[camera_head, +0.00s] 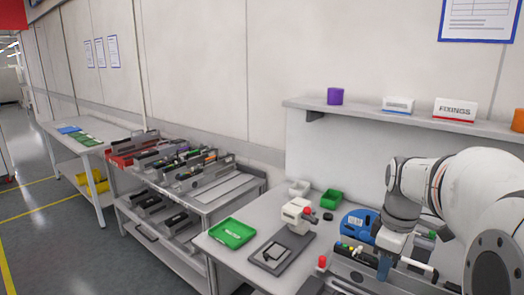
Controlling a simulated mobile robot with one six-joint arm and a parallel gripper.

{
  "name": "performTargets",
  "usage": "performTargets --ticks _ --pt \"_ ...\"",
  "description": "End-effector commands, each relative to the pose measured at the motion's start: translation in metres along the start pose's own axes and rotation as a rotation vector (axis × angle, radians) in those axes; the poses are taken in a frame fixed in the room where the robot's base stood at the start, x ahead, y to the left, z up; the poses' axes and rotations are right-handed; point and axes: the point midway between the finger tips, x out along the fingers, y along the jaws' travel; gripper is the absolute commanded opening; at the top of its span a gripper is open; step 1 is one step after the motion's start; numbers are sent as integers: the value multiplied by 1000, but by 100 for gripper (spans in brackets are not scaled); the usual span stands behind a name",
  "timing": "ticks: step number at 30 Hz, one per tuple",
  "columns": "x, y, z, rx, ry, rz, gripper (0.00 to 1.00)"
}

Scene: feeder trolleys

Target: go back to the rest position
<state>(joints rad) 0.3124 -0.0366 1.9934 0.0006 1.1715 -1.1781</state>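My white and grey arm reaches in from the right edge over the workbench. My gripper (385,268) points down at the arm's end, low over a dark feeder unit (365,278) at the front of the bench.
The workbench (222,254) carries a green tray (232,233), a white device (297,214) on a dark plate, a green bin (331,199) and a blue reel (356,224). A shelf (375,115) runs behind. A trolley (213,200) with feeders stands left; open floor (70,255) lies beyond.

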Motion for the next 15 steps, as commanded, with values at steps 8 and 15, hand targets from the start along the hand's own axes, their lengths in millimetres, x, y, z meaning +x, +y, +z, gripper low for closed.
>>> performTargets --ticks 8,15 --pt "2 -37 -7 173 25 41 35" --pt "9 -83 -13 392 74 80 35"
